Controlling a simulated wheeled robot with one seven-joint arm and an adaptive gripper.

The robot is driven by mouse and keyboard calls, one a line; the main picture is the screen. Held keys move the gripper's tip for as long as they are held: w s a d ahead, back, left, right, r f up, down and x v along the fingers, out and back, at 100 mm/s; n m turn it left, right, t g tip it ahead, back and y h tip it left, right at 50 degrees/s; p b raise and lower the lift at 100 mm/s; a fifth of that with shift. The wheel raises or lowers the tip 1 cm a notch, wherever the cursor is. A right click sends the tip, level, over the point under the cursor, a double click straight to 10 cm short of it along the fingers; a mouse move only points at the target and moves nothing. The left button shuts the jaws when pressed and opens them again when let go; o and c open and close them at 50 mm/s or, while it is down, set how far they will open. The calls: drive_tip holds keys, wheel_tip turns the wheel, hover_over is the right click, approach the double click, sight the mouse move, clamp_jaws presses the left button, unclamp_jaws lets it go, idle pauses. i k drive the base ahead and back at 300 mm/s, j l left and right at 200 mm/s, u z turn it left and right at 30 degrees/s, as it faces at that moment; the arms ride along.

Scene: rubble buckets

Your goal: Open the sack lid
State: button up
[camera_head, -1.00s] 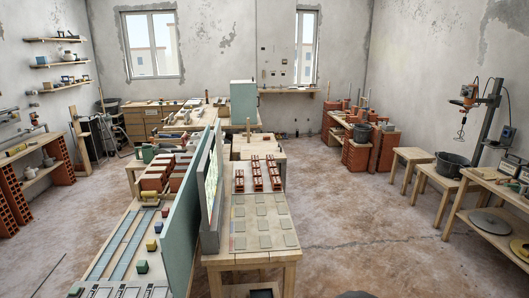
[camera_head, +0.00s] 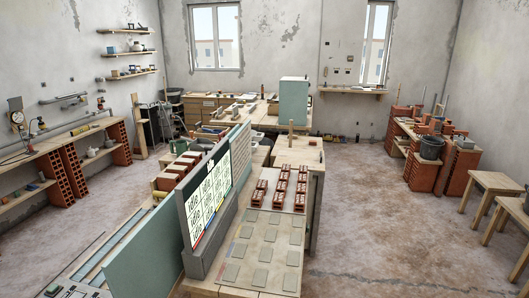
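I cannot make out a sack or a sack lid in the head view. My gripper is not in view, so its state does not show. The nearest work surface is a long wooden table (camera_head: 238,292) with a board of grey-green tiles (camera_head: 262,245) and stacks of red bricks (camera_head: 281,188). An upright printed board (camera_head: 210,200) in a grey frame and green panels (camera_head: 145,250) stand along its left side.
A shelf bench on brick supports (camera_head: 62,158) runs along the left wall. A black bucket (camera_head: 431,148) stands among red blocks at the right, with wooden stools (camera_head: 494,185) nearer. The floor (camera_head: 365,225) right of the long table is mostly clear.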

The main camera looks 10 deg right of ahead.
sight(315, 159)
drive_tip(key=i+l, duration=0.45)
drive_tip(key=l, duration=0.15)
drive_tip(key=i+l, duration=0.9)
drive_tip(key=l, duration=0.25)
drive_tip(key=i+l, duration=0.55)
drive_tip(key=i, duration=0.55)
drive_tip(key=i+l, duration=0.1)
drive_tip(key=i, duration=0.55)
drive_tip(key=i+l, duration=0.1)
drive_tip(key=i, duration=0.5)
drive_tip(key=i+j, duration=0.35)
